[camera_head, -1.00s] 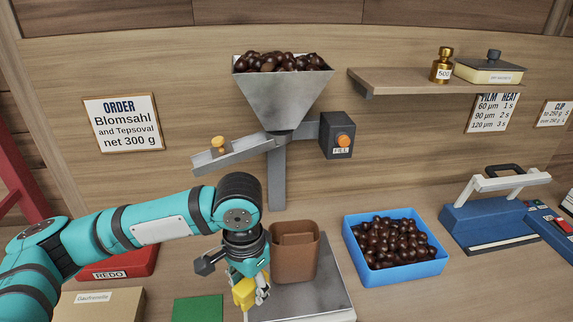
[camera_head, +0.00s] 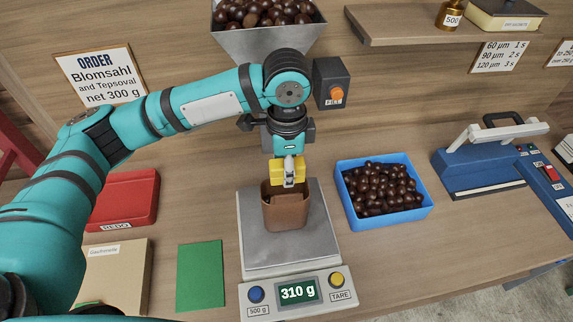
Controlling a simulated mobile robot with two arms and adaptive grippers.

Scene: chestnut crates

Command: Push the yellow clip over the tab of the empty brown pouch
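The brown pouch (camera_head: 286,217) stands upright on the scale's plate (camera_head: 254,240). The gripper covers part of its opening, so I cannot see whether anything is inside. My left gripper (camera_head: 289,182) points down over the pouch's back rim, shut on the yellow clip (camera_head: 276,172). The clip overlaps the pouch's opening in the picture; I cannot tell whether it touches the pouch. The pouch's tab is not clearly visible. The scale display (camera_head: 298,291) reads 310 g. My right gripper is not in view.
A blue crate of chestnuts (camera_head: 424,216) stands right of the scale, with a blue sealer (camera_head: 482,166) beyond. The steel hopper (camera_head: 265,42) is behind my arm. A red REDO tray (camera_head: 127,195), green card (camera_head: 200,277) and cardboard box (camera_head: 118,265) lie left.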

